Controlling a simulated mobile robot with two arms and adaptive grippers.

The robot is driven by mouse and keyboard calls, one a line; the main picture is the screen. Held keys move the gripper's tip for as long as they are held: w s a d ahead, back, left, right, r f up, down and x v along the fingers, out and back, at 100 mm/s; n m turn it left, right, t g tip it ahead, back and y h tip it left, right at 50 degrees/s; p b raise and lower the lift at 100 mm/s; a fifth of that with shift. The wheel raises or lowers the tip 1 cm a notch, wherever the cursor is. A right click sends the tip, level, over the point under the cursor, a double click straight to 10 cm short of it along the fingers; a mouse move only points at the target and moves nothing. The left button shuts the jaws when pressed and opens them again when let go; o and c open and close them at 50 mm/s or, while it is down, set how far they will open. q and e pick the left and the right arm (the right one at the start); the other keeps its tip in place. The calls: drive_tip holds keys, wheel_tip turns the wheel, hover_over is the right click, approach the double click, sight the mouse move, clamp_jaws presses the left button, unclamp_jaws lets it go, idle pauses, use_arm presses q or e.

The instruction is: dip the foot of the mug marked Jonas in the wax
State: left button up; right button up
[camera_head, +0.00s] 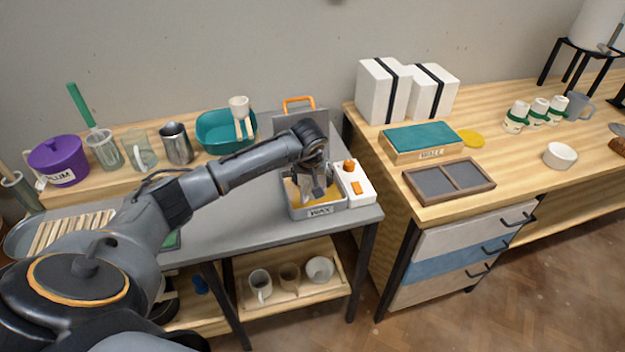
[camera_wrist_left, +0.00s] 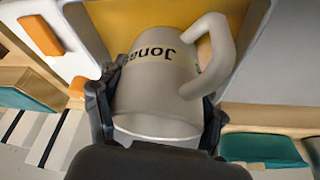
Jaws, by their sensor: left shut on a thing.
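My left gripper (camera_head: 316,194) is over the wax pan (camera_head: 320,212), a grey tank labelled WAX with yellow wax (camera_head: 293,192) inside. In the left wrist view, its fingers (camera_wrist_left: 157,112) are shut around a grey mug (camera_wrist_left: 150,88) marked Jonas. The mug's mouth faces the wrist and its handle points to the upper right. Its foot points away, toward the yellow wax (camera_wrist_left: 160,14). Whether the foot touches the wax is hidden. In the head view the gripper covers most of the mug. My right gripper is not in view.
A white control box (camera_head: 355,185) with orange knobs adjoins the pan's right side. A lid with an orange handle (camera_head: 299,102) stands behind it. A teal basin (camera_head: 222,132) is at the back left. Several mugs, including one white cup (camera_head: 320,269), sit on the shelf below.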

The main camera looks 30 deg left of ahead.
use_arm(q)
drive_tip(key=shift+r+p, duration=0.6)
drive_tip(key=shift+r, duration=0.8)
wheel_tip(320, 180, up, 7)
drive_tip(key=p, duration=0.4)
idle(0.5)
